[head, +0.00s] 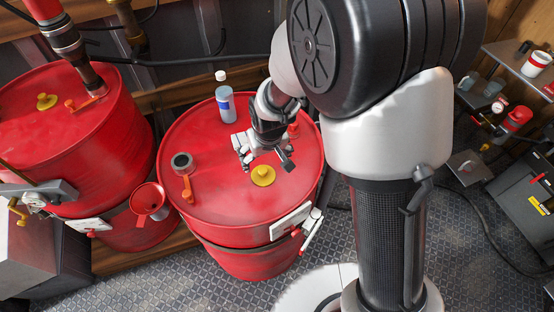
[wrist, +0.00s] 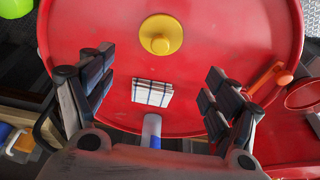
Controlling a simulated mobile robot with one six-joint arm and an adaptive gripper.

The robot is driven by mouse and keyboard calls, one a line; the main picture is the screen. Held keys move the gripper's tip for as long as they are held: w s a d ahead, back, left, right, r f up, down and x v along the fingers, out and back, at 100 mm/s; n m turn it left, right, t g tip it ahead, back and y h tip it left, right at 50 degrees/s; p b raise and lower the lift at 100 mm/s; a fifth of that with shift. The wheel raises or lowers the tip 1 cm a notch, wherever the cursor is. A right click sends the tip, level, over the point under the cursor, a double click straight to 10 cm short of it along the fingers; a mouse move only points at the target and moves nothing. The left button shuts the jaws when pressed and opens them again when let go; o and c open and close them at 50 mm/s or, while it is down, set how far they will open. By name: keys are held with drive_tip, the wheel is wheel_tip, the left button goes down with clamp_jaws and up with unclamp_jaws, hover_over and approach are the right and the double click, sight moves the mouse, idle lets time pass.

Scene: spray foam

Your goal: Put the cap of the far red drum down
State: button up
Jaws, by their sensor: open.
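The middle red drum (head: 215,200) stands below my gripper (head: 263,158); its red lid (wrist: 205,45) fills much of the wrist view. A round yellow cap (head: 262,176) lies on that lid, just on the near side of my gripper. It shows at the top centre of the wrist view (wrist: 160,36), beyond the fingertips and apart from them. My gripper (wrist: 157,90) is open, with nothing between its fingers. Another red drum (head: 75,190) stands at the left, with a yellow cap (head: 46,101) on top.
A clear bottle (head: 226,106) with a blue label stands at the back of the middle lid. A dark round fitting (head: 181,162) and orange handle (head: 187,189) are at its left. A striped square (wrist: 152,93) lies below the fingers. A red funnel (head: 149,198) sits between the drums.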

drive_tip(key=s+d+r+m, duration=0.1)
drive_tip(key=s+d+r, duration=0.3)
drive_tip(key=s+r, duration=0.15)
drive_tip(key=s+d+r+t, duration=0.1)
drive_tip(key=s+d+r, duration=0.25)
drive_tip(key=r, duration=0.35)
drive_tip(key=s+d+r+m, duration=0.1)
drive_tip(key=s+d+r, duration=0.2)
drive_tip(key=s+r, duration=0.3)
drive_tip(key=s+d+r+m, duration=0.1)
drive_tip(key=s+d+r, duration=0.2)
drive_tip(key=s, duration=0.4)
drive_tip(key=shift+s+t+h, duration=0.3)
drive_tip(key=shift+s+h, duration=0.1)
drive_tip(key=shift+r, duration=0.1)
drive_tip(key=shift+f+b, duration=0.6)
